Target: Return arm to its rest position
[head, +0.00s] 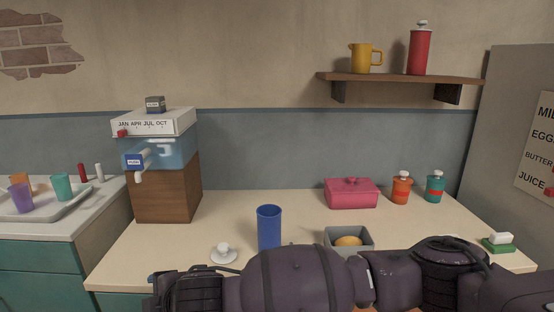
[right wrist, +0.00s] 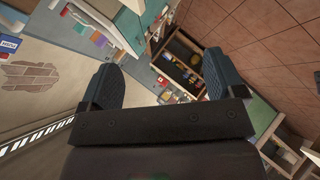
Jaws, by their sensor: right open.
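My right arm (head: 300,280) lies across the bottom of the head view, coming in from the right in front of the counter's near edge. It hides part of that edge. Its gripper is not clearly seen there. In the right wrist view my right gripper (right wrist: 160,78) is open, its two dark fingers wide apart with nothing between them. Beyond the fingers that view shows the room at a steep tilt. My left gripper is in neither view.
A blue cup (head: 269,228), white lid (head: 223,253) and grey bin (head: 366,234) holding a yellow thing stand close behind my arm. A dispenser (head: 160,150) stands left, a pink box (head: 351,193) right. The counter's middle (head: 230,215) is mostly clear.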

